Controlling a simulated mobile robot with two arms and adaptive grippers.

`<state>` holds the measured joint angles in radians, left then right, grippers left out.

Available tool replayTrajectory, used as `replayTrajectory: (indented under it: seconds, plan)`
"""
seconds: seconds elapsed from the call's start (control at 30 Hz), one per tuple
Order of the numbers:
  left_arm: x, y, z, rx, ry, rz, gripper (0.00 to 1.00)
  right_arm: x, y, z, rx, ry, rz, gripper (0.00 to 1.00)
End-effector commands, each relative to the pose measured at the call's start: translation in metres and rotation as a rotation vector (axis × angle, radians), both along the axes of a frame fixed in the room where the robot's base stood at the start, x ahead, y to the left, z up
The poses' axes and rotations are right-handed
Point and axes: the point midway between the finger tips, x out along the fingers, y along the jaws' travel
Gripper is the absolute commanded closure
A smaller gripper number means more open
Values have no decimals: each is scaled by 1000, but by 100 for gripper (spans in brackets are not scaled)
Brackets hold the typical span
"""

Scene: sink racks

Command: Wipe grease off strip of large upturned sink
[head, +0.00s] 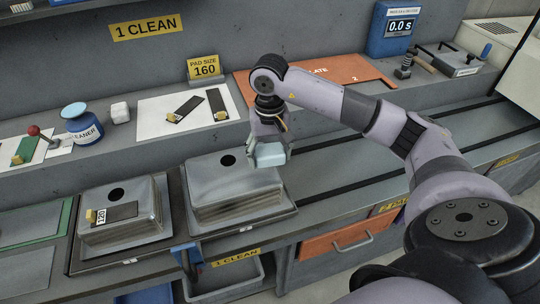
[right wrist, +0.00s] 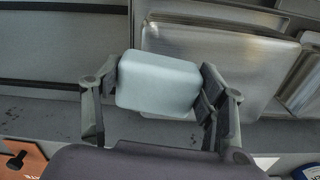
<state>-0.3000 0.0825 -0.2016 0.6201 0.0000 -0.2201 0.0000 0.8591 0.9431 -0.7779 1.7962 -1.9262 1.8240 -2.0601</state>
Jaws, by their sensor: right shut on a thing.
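My right gripper (head: 267,150) is shut on a pale blue-grey block (right wrist: 158,84), which looks like a wiping pad or sponge. The block also shows in the head view, at the right end of the larger upturned sink (head: 222,188). The gripper's fingers clasp the block from two sides. I cannot tell whether the block touches the sink. The sink is bare metal with a dark round hole on top, and its front wall has dim streaks. It also shows behind the block in the right wrist view (right wrist: 225,60). My left gripper is not in view.
A smaller upturned sink (head: 150,217) at the left carries a pad marked 120 (head: 116,213). A cleaner jar (head: 82,125) and a white sheet (head: 155,107) with two pads lie on the ledge behind. An orange plate (head: 345,75) lies behind my arm. The rails right of the sink are clear.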

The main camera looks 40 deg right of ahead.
Motion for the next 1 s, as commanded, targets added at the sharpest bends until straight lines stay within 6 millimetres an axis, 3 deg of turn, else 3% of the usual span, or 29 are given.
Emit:
replayTrajectory:
  seconds: [0.33, 1.0]
  plan:
    - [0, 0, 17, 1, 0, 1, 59, -5, 3, 31, 0, -1, -11, 60]
    - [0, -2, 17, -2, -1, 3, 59, -5, 3, 31, 0, -1, -13, 60]
